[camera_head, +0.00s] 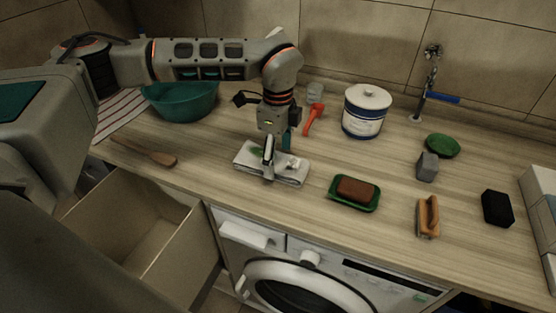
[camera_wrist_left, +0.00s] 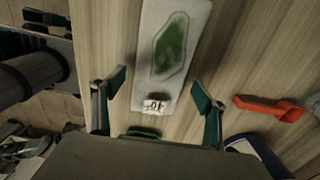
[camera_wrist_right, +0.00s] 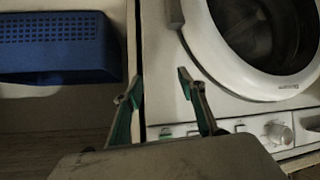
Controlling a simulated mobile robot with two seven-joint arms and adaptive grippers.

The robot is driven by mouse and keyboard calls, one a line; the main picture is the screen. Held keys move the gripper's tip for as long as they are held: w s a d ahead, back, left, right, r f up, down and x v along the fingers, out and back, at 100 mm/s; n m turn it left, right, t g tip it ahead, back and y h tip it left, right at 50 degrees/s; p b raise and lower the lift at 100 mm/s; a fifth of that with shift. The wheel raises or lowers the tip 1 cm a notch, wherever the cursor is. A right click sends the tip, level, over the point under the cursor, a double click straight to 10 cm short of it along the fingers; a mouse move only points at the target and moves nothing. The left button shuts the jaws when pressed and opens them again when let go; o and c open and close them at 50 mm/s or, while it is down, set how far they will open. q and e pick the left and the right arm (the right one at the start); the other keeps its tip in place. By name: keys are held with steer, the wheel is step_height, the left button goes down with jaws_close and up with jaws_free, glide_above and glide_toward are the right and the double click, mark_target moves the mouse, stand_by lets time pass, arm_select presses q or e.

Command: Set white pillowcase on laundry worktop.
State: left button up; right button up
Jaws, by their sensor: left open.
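The white pillowcase (camera_head: 290,173) looks like a flat folded white cloth with a green stain. It lies on the wooden laundry worktop (camera_head: 392,183), near its front edge. In the left wrist view the pillowcase (camera_wrist_left: 152,22) runs up between my fingers, with a small printed white tag or block at its near end. My left gripper (camera_head: 276,163) points down over the pillowcase, open, with a finger on each side of it; whether it touches the cloth is unclear. My right gripper (camera_wrist_right: 160,84) is open and empty in front of the washing machine, outside the head view.
A soap dish (camera_head: 346,202) with a brown bar, a wooden brush (camera_head: 428,217), a black block (camera_head: 497,208) and a white tub (camera_head: 366,111) stand to the right. A red scoop (camera_head: 313,119) lies behind. An open drawer (camera_head: 160,262) juts out at front left.

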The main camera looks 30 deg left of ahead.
mark_target(278, 159)
arm_select(q)
step_height(278, 159, up, 10)
steer(key=b, duration=0.1)
steer(key=shift+r, duration=0.25)
steer(key=shift+s, duration=0.1)
stand_by(0.3)
